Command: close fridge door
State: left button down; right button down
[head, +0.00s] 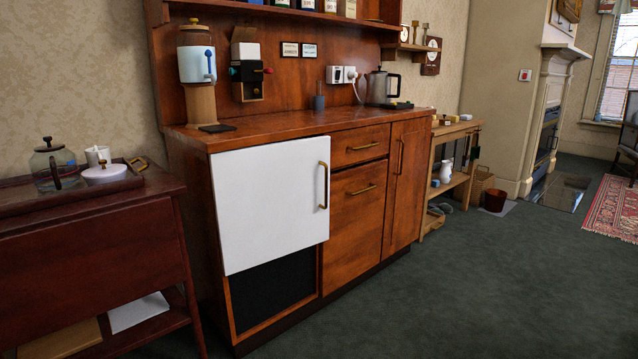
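The white fridge door (268,203) is in the head view, set in the left part of the wooden cabinet (357,233). It has a vertical brass handle (323,185) near its right edge. The door lies nearly in line with the cabinet front, and its right edge slightly overlaps the wood beside it. I cannot tell for sure whether it is fully shut or slightly ajar. No fridge interior shows. Neither of my grippers is in view.
A dark vent panel (272,289) lies below the door. A dark red side table (90,240) with a tray stands close on the left. A wooden shelf stand (452,180) is beyond the cabinet. The green carpet (450,290) in front is clear.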

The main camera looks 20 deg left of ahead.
aim_at(271, 201)
jog(key=u, duration=0.3)
jog(key=i, duration=1.3)
